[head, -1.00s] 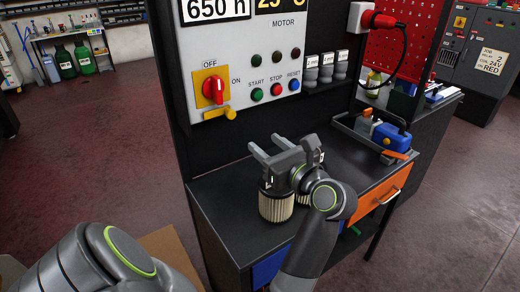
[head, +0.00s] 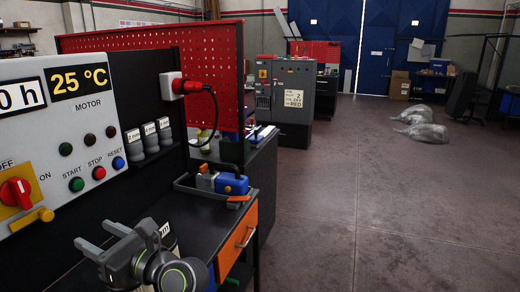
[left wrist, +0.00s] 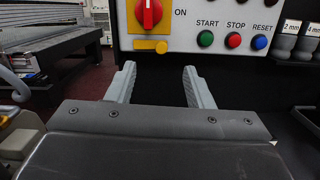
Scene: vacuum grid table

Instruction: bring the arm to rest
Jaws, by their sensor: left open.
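My left gripper (head: 102,240) is over the dark bench top (head: 205,215), in front of the control panel (head: 55,140). Its two grey fingers are spread apart with nothing between them, as the left wrist view also shows (left wrist: 158,85). The red switch (head: 17,195) and its yellow tab (head: 32,218) are on the panel beyond the fingers, apart from them. The left wrist view shows the switch (left wrist: 149,14) above the fingertips. My right gripper is in neither view.
A tray with a blue tool (head: 231,184) is on the bench's right part, above an orange drawer (head: 240,232). A red plug (head: 187,86) with a cable sits at the panel's right. A grey cabinet (head: 292,100) and wrapped bundles (head: 425,132) stand farther back.

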